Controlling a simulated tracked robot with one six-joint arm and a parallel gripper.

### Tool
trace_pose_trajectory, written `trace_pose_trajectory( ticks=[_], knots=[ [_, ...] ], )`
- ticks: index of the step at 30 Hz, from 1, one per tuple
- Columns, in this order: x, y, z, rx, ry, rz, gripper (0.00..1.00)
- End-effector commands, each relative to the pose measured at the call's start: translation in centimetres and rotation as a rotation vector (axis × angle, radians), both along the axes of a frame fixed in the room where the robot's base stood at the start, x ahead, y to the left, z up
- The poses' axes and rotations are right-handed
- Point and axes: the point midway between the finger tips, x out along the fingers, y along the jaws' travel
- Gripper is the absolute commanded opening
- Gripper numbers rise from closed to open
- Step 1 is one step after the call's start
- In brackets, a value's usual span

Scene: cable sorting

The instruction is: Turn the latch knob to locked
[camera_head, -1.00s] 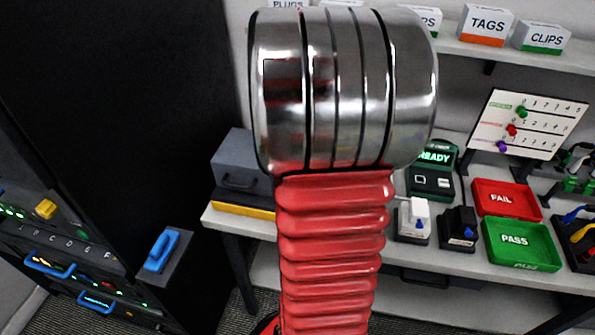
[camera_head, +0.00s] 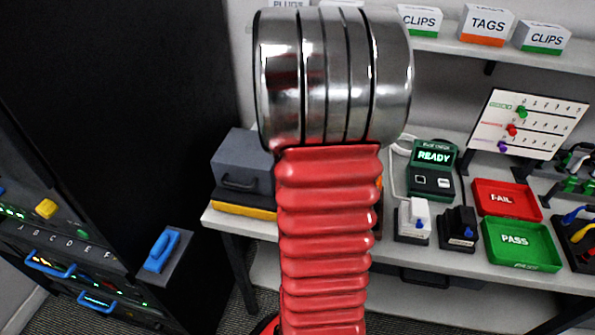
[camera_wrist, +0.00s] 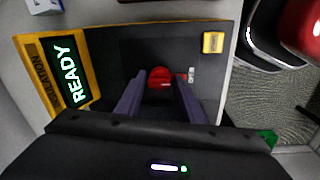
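In the wrist view a round red knob (camera_wrist: 160,77) sits on a dark panel (camera_wrist: 130,45) with a yellow edge. A small white label lies just right of the knob. My gripper (camera_wrist: 159,88) is open and empty, its two dark fingers on either side of the knob. I cannot tell whether they touch it. In the head view my arm hides the gripper and the red knob. A blue handle-like knob (camera_head: 162,250) shows on a grey block at the dark cabinet's side. No marking on either knob reads as a latch or locked.
A lit READY display (camera_wrist: 63,72) and a yellow button (camera_wrist: 213,42) flank the knob. On the bench stand a green READY device (camera_head: 432,170), a red FAIL tray (camera_head: 540,213) and a green PASS tray (camera_head: 488,235). A grey case (camera_head: 230,155) stands left.

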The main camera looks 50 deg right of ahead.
Motion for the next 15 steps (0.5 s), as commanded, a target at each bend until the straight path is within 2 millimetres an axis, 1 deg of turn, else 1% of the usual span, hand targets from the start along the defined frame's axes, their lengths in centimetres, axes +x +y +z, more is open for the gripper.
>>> trace_pose_trajectory(
  ticks=[1, 2, 11, 15],
  knots=[
    [0.00, -0.01, 0.01, 0.000, 0.000, 0.000, 0.31],
    [-0.01, -0.01, 0.02, 0.000, 0.000, 0.000, 0.29],
    [-0.03, 0.05, 0.01, 0.002, 0.000, 0.000, 0.08],
    [-0.04, 0.07, 0.00, 0.002, 0.001, -0.003, 0.07]
  ],
)
